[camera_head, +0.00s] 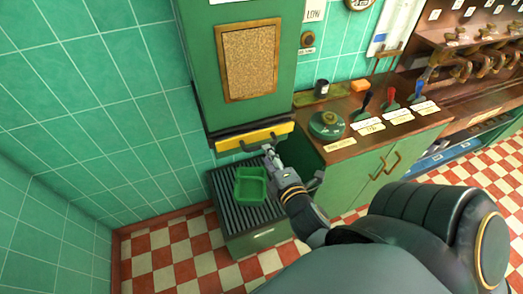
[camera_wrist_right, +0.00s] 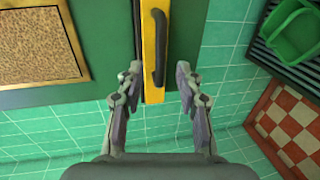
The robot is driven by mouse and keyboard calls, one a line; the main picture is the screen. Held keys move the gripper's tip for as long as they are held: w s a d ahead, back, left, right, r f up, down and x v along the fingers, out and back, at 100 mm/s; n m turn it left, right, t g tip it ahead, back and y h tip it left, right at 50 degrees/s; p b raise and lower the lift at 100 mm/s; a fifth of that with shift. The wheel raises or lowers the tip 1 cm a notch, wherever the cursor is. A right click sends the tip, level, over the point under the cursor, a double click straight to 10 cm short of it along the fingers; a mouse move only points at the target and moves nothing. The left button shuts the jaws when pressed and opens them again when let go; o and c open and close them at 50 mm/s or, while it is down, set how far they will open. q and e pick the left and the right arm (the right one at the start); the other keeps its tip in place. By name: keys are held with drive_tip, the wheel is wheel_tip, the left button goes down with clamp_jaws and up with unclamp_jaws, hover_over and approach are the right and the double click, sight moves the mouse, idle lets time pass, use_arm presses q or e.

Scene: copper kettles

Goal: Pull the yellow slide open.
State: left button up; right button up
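The yellow slide (camera_head: 229,144) is a flat yellow bar along the bottom edge of the green wall cabinet (camera_head: 203,66), with a dark handle on its front. In the right wrist view the slide (camera_wrist_right: 149,30) runs up and down, and its black handle (camera_wrist_right: 159,50) shows whole. My right gripper (camera_head: 268,150) is just below and in front of the slide. In the wrist view its fingers (camera_wrist_right: 159,80) are spread, one on each side of the handle's lower end, with gaps on both sides. It holds nothing. My left gripper is not in view.
A green tray (camera_head: 250,197) sits on a dark ribbed top (camera_head: 222,181) of a low green unit below the slide. To the right, a wooden counter (camera_head: 325,147) carries a round green lidded thing (camera_head: 326,124) and several levers. Tiled wall is at the left.

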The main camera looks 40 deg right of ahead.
drive_tip(key=p+x, duration=0.1)
drive_tip(key=x, duration=0.5)
drive_tip(key=shift+w, duration=0.1)
drive_tip(key=shift+f, duration=0.1)
clamp_jaws()
